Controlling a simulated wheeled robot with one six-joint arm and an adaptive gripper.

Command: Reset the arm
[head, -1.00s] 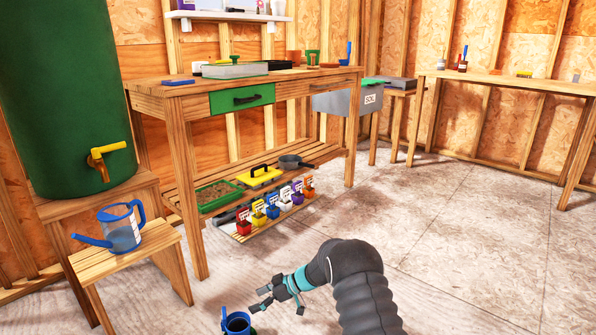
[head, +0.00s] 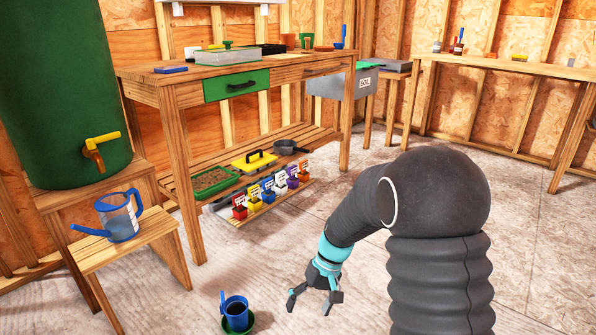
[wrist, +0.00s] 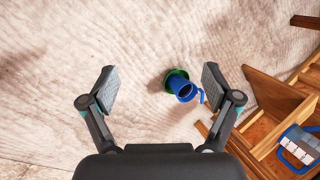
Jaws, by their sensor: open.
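My gripper (head: 308,302) is open and empty, with its fingers pointing down over the floor in the head view.
A small wooden bench (head: 150,246) with a clear blue jug (head: 119,217) stands at left, below a green barrel (head: 60,90) with a yellow tap. A workbench (head: 185,95) stands behind, with several labelled pots (head: 268,193) low down. Floor at right is clear.

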